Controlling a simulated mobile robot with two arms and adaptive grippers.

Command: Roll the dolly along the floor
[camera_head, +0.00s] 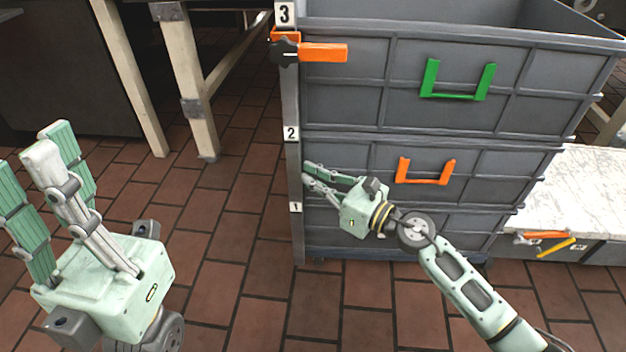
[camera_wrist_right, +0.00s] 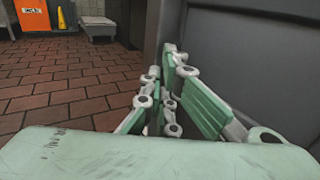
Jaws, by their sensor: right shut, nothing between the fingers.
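Grey crates (camera_head: 345,95) stand in a stack on a low dolly (camera_head: 385,254), of which only a dark strip and a small wheel show near the floor. A grey post (camera_head: 294,172) with number labels runs up the stack's left edge. My left gripper (camera_head: 36,150) is open and empty, fingers up, at the left, apart from the stack.
An orange handle (camera_head: 323,52) with a black knob is on the post. Crates carry a green handle (camera_head: 458,95) and an orange handle (camera_head: 424,182). A table leg (camera_head: 190,85) stands behind left; a marble-topped counter (camera_head: 580,190) is at right. Tiled floor (camera_head: 225,235) is clear between.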

